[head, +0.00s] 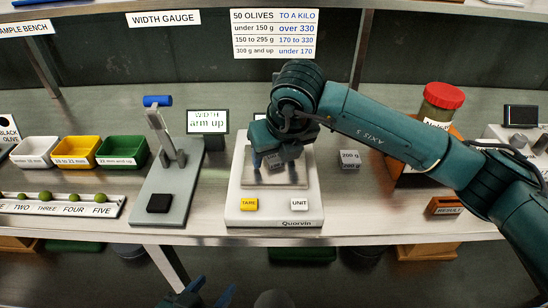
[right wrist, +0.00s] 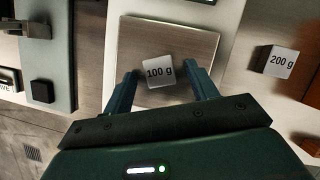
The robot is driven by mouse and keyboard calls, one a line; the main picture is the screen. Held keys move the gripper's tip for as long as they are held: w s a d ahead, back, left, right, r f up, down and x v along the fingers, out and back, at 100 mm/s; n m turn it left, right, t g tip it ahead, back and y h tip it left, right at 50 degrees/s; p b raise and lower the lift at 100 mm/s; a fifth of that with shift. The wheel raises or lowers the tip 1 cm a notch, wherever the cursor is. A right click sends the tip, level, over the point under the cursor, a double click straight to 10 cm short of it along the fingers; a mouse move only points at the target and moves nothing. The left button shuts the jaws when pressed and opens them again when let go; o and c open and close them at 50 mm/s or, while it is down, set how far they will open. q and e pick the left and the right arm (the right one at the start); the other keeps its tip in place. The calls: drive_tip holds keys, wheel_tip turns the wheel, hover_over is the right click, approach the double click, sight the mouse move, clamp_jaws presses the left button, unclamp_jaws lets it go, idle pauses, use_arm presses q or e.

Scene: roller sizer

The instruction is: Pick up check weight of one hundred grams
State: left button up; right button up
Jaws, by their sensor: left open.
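The 100 g check weight (right wrist: 158,72) is a small light-grey block. It is on the steel pan (right wrist: 201,43) of the white scale (head: 301,186). In the head view the weight (head: 273,163) is partly hidden by my right gripper (head: 276,156), which points down over the pan. In the right wrist view my right gripper (right wrist: 163,76) is open. Its fingers are on either side of the weight, with a gap on each side. My left gripper (head: 207,291) is open and empty at the bottom edge, low in front of the bench.
A 200 g weight (head: 350,159) stands right of the scale. The width gauge (head: 178,192) stands left of it, beside white, yellow and green bins (head: 123,148) and a row of olives (head: 103,198). A red-lidded jar (head: 442,100) stands behind my right arm.

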drive_tip(key=c, duration=1.1)
drive_tip(key=shift+r, duration=0.1)
